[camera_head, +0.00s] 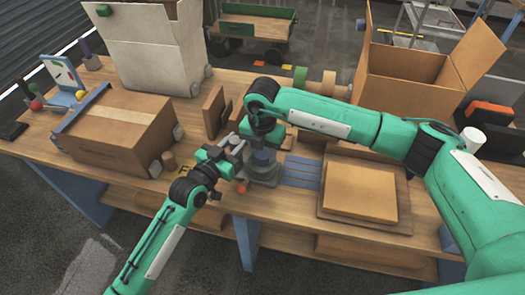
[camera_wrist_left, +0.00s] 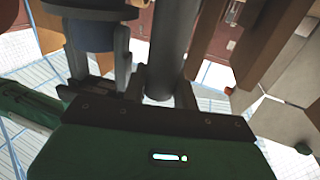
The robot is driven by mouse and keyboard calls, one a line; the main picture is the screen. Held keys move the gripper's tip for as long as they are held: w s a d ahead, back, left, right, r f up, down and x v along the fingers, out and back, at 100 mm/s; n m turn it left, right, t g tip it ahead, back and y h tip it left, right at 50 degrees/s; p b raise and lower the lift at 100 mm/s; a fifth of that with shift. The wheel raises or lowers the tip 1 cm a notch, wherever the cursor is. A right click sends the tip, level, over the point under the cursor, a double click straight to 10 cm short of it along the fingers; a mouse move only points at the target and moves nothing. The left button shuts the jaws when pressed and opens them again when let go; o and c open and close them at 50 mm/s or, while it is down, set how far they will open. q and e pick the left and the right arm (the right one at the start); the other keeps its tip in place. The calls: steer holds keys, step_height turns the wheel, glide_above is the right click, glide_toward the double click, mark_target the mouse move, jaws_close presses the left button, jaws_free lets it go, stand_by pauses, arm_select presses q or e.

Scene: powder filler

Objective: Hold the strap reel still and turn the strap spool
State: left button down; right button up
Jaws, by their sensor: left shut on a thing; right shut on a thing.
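The strap reel (camera_head: 264,178) is a grey device with a flat base on the table, near the middle of the head view. The blue-grey strap spool (camera_head: 263,158) stands upright on it. My left gripper (camera_head: 239,146) reaches in from the lower left and is shut on an upright grey post of the reel; this post (camera_wrist_left: 168,45) shows between the fingers in the left wrist view. My right gripper (camera_head: 263,148) points down from above and is shut on the spool, whose top it hides. The spool (camera_wrist_left: 92,36) appears as a blue cylinder left of the post.
Blue strips (camera_head: 303,172) lie right of the reel, beside a flat cardboard piece (camera_head: 360,190). A closed carton (camera_head: 117,125) stands at the left, and brown upright boards (camera_head: 215,112) stand behind my left gripper. An open box (camera_head: 405,65) is at the back right.

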steer(key=m, duration=0.4)
steer(key=shift+m, duration=0.3)
steer(key=m, duration=0.4)
steer(key=shift+m, duration=0.3)
steer(key=m, duration=0.6)
steer(key=shift+a+m, duration=0.25)
steer(key=shift+m, duration=1.25)
steer(key=shift+r, duration=0.1)
steer(key=shift+d+m, duration=0.2)
steer(key=shift+m, duration=0.2)
steer(key=o, duration=1)
